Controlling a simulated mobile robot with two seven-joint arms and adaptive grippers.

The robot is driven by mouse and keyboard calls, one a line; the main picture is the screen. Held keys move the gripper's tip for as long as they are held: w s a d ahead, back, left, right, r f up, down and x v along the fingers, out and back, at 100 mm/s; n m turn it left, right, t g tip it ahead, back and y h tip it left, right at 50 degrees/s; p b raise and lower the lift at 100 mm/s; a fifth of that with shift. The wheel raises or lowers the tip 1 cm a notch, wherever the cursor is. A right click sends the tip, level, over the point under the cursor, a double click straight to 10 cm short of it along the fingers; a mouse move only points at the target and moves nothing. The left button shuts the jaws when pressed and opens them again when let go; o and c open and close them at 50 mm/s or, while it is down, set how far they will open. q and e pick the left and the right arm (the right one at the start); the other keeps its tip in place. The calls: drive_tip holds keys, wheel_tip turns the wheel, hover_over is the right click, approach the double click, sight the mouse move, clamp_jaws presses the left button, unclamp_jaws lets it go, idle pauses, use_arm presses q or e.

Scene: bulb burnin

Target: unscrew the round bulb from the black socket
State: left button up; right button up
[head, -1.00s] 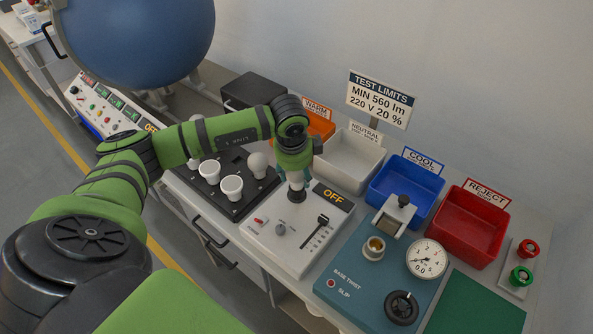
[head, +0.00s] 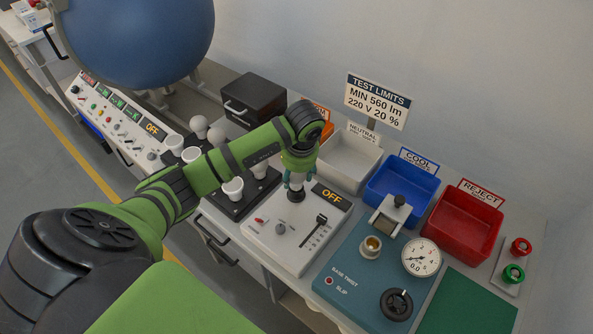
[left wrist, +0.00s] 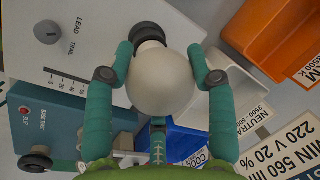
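The round bulb (left wrist: 160,85) is white and stands upright in the black socket (left wrist: 148,34) on the white test panel. In the head view the bulb is mostly covered by my left gripper (head: 298,183), with the black socket (head: 296,196) just below. The socket end of the bulb is partly hidden in the wrist view. My right gripper is not in view.
The panel (head: 262,232) has a knob, slider and OFF display. Left stands a black rack (head: 236,210) with several bulbs. Behind and right are white (head: 349,160), blue (head: 377,208) and red (head: 462,225) bins. A teal tester (head: 350,285) with a gauge (head: 421,258) stands right.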

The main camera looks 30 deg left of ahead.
use_arm(q)
drive_tip(key=shift+o, duration=1)
drive_tip(key=shift+a, duration=0.25)
drive_tip(key=m+b, duration=0.1)
drive_tip(key=m, duration=0.1)
drive_tip(key=m+b, duration=0.1)
drive_tip(key=m, duration=0.2)
drive_tip(key=shift+d+f+t+h, duration=0.2)
drive_tip(key=shift+t+h, duration=0.1)
drive_tip(key=shift+h, duration=0.1)
drive_tip(key=m+b, duration=0.1)
drive_tip(key=m, duration=0.2)
drive_tip(key=m+h+b, duration=0.1)
drive_tip(key=m, duration=0.2)
drive_tip(key=shift+w+m+b, duration=0.2)
drive_tip(key=shift+m+b, duration=0.2)
drive_tip(key=m+h+b, duration=0.1)
drive_tip(key=m+b, duration=0.1)
drive_tip(key=m, duration=0.3)
drive_tip(key=shift+d+m, duration=0.15)
drive_tip(key=shift+m, duration=0.25)
drive_tip(key=m+h+b, duration=0.1)
drive_tip(key=m, duration=0.1)
drive_tip(key=shift+w+m, duration=0.1)
drive_tip(key=shift+m, duration=0.3)
drive_tip(key=m, duration=0.2)
drive_tip(key=shift+d+r+m+g, duration=0.15)
drive_tip(key=shift+m+g, duration=0.15)
drive_tip(key=shift+g, duration=0.1)
